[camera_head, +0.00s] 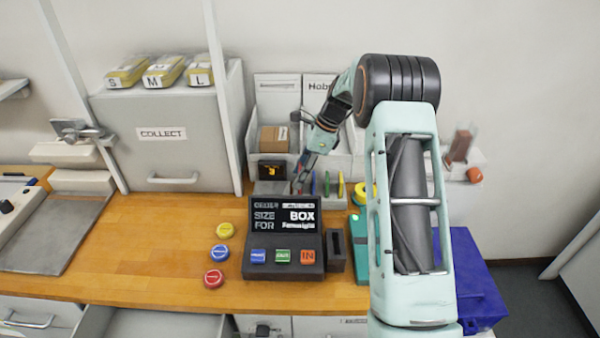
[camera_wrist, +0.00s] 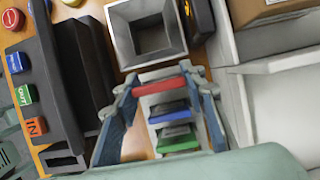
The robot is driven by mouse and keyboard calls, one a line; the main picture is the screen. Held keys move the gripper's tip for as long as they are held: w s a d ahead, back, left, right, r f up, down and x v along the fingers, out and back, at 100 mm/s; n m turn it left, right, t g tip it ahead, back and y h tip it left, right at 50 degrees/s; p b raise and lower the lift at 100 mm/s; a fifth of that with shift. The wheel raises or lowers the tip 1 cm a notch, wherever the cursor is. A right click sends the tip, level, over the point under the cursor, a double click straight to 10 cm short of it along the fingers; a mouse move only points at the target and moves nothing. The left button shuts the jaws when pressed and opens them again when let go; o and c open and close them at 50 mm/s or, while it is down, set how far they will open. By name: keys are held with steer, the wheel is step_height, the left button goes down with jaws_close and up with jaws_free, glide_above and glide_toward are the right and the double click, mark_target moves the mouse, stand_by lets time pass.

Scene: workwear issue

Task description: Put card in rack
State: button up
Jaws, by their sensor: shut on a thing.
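My gripper (camera_head: 301,178) reaches down over the back of the counter. In the wrist view my gripper (camera_wrist: 165,86) is shut on a red card (camera_wrist: 162,86), held across between the two fingertips. A pale grey rack (camera_wrist: 159,125) lies beneath the fingers, with a blue card (camera_wrist: 170,110) and a green card (camera_wrist: 177,139) upright in it. The red card lines up with them at the rack's end; I cannot tell whether its lower edge is in a slot. The head view shows the rack (camera_head: 325,202) right of the gripper, with a yellow card (camera_head: 340,185) too.
A black order console (camera_head: 284,232) with buttons stands in front, a dark slotted holder (camera_head: 335,250) beside it. A square grey open container (camera_wrist: 118,28) is close to the fingers. White bins with a cardboard box (camera_head: 273,139) stand behind.

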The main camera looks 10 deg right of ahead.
mark_target(300, 167)
steer(key=shift+f+b, duration=0.55)
steer(key=shift+f, duration=0.9)
stand_by(0.4)
steer(key=o, duration=1)
steer(key=shift+r, duration=0.15)
steer(key=shift+r+p, duration=2.5)
steer(key=shift+r, duration=1.85)
